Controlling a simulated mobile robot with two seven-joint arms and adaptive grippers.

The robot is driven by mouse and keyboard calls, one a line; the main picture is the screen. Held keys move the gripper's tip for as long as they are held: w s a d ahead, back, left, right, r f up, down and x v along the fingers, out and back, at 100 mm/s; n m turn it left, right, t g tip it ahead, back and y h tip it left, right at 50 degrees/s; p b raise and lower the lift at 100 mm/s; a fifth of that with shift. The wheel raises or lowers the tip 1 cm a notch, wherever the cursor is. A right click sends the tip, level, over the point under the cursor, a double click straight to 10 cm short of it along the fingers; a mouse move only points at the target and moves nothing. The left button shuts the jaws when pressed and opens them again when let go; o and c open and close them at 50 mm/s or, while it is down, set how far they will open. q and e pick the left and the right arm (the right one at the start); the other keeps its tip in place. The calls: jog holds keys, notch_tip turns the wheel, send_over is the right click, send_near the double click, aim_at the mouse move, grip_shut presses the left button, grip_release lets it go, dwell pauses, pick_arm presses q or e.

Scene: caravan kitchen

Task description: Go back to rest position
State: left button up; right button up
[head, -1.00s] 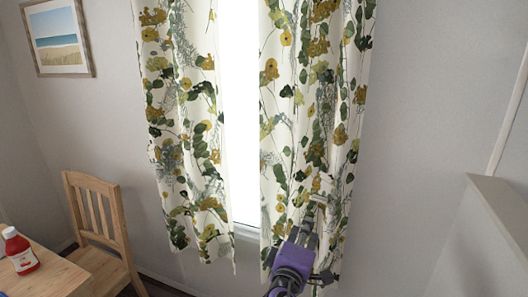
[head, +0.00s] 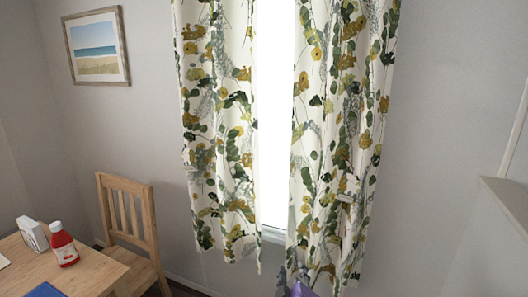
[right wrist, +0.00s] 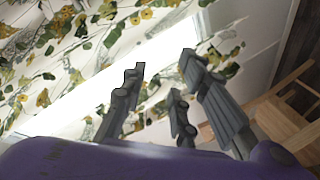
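My right gripper (head: 293,274) shows only in part at the bottom edge of the head view, in front of the right curtain. A purple part of it is cut off by the frame. In the right wrist view the right gripper (right wrist: 163,78) has its grey fingers spread apart, with nothing between them. The curtain and bright window lie behind the fingers there. I cannot tell the distance from the fingers to the curtain. My left gripper is in neither view.
A wooden table (head: 100,270) at lower left carries a red bottle (head: 64,247) and a white holder (head: 33,234). A wooden chair (head: 128,215) stands beside it. Floral curtains (head: 335,120) hang at the window. A ledge (head: 508,200) juts in at the right.

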jog(key=s+d+f+m+g, duration=0.2)
jog(key=s+f, duration=0.6)
jog(key=s, duration=0.6)
jog(key=s+d+f+m+g+y+p, duration=0.1)
jog(key=s+d+f, duration=0.4)
jog(key=s, duration=0.8)
jog(key=s+d+f+m+g, duration=0.3)
jog(key=s+f+m+g, duration=0.1)
jog(key=s+f, duration=0.7)
jog(key=s+m, duration=0.1)
jog(key=s, duration=0.2)
jog(key=shift+s+d+f+m+p, duration=0.15)
jog(key=shift+s+d+m+p, duration=0.15)
jog(key=shift+s+p, duration=0.05)
